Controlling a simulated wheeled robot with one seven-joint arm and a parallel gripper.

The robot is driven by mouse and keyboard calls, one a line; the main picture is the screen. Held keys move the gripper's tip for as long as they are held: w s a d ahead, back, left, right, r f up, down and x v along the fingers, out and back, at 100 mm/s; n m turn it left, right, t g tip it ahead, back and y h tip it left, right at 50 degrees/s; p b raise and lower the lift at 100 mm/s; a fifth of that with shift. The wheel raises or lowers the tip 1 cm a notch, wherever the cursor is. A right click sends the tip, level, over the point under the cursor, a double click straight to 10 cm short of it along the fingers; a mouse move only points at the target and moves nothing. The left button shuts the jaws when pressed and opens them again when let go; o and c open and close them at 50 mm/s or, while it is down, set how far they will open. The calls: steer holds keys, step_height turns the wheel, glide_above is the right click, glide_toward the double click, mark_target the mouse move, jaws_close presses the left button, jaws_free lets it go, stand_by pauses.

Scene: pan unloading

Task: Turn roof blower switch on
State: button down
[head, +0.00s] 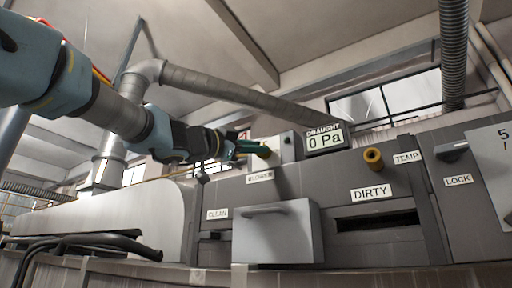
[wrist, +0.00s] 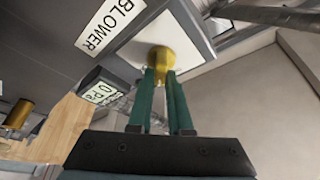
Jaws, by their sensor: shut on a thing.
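The blower switch is a brass knob (wrist: 161,58) on a pale plate (wrist: 150,25) beside the BLOWER label (wrist: 108,25) in the wrist view. In the head view the knob (head: 264,152) shows above the BLOWER label (head: 260,177). My gripper (wrist: 163,75) has green fingers, shut on the knob from either side. In the head view my gripper (head: 243,148) reaches the knob from the left. The draught display (head: 325,140) reads 0 Pa. Which way the knob is turned cannot be told.
A second brass knob (head: 373,158) marked TEMP sits to the right. A dark LOCK handle (head: 453,152) is further right. A grey drawer-like box with a handle (head: 275,232) juts out below, next to the DIRTY slot (head: 377,222). A large duct (head: 230,92) runs overhead.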

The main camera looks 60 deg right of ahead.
steer(key=m+y, duration=0.2)
steer(key=m, duration=0.2)
steer(key=m+g+y, duration=0.1)
steer(key=m, duration=0.4)
steer(key=shift+m+y, duration=0.3)
steer(key=shift+y, duration=0.1)
steer(key=shift+f, duration=0.1)
steer(key=c, duration=0.8)
jaws_free()
steer(key=shift+c, duration=0.2)
steer(key=b+v, duration=0.4)
steer(key=v, duration=0.7)
